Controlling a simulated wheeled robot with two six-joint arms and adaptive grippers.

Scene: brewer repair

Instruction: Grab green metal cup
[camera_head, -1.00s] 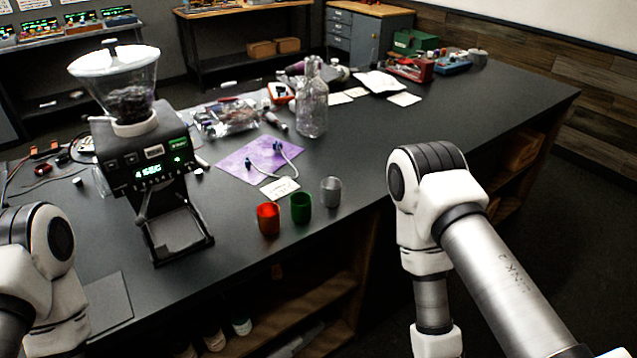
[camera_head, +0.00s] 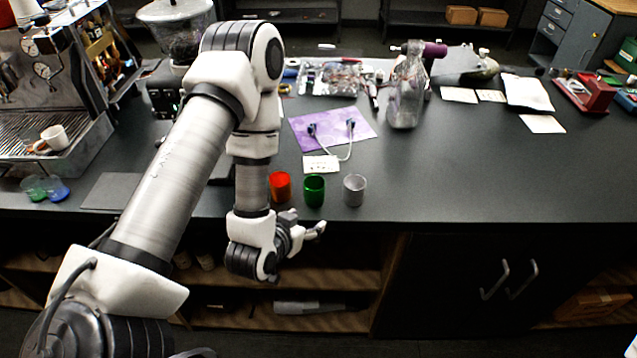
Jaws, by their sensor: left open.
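The green metal cup (camera_head: 314,190) stands upright near the front edge of the dark table (camera_head: 430,195). A red cup (camera_head: 280,187) is close on its left and a grey cup (camera_head: 354,190) is on its right. My left gripper (camera_head: 312,232) is open and empty, in front of the table edge and just below the green cup in the picture. It appears apart from the cups.
A purple cloth (camera_head: 333,128) with a cable and a small white card (camera_head: 321,164) lie behind the cups. A glass bottle (camera_head: 407,92) stands farther back. An espresso machine (camera_head: 50,85) with a white mug (camera_head: 52,138) is at left. The table right of the cups is clear.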

